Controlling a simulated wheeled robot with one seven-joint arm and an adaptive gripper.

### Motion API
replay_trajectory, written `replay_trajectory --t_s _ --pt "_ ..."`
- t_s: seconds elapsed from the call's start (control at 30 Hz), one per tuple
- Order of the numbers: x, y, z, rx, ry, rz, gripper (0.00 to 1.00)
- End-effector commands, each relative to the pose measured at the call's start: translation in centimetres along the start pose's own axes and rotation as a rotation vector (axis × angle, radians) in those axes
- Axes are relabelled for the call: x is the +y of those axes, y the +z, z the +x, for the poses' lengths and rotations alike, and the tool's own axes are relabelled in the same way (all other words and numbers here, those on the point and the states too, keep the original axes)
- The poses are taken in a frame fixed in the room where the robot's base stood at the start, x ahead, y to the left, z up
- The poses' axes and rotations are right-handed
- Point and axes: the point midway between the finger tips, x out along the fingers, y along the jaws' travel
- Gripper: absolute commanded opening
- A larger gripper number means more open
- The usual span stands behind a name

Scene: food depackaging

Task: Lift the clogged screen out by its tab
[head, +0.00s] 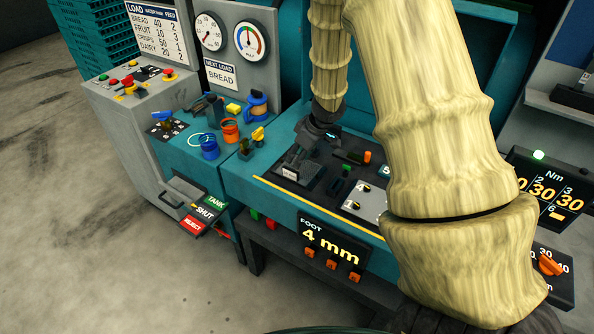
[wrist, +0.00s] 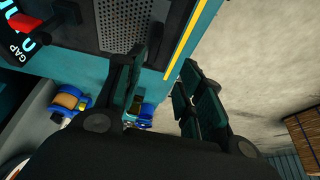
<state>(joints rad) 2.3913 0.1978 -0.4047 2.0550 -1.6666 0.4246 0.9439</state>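A grey perforated plate (wrist: 122,22), which looks like the screen, sits in a dark frame at the top of the wrist view. I cannot make out its tab or whether it is clogged. My gripper (wrist: 171,48) is open, its two dark fingers well apart with nothing visible between them.
Orange and blue fittings (head: 230,130) stand on the teal unit to the left. A yellow stripe (head: 300,200) marks the machine's front edge. A black "FOOT 4 mm" display (head: 331,243) hangs below. My arm hides much of the machine's right part. Open floor (head: 90,230) lies at left.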

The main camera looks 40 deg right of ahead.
Motion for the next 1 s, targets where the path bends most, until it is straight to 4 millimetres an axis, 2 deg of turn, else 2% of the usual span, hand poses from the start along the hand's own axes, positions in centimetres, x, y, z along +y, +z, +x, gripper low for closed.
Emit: replay_trajectory --t_s 0.13,0.43,0.77,1.0 --pt "0.8 -0.3 -0.2 0.000 0.010 -0.011 0.38" --pt "0.9 -0.2 3.7 -0.001 0.009 -0.010 0.38" --pt "0.9 -0.2 5.6 -0.001 0.010 -0.009 0.38" --pt "1.1 0.1 8.2 0.000 0.008 -0.008 0.38"
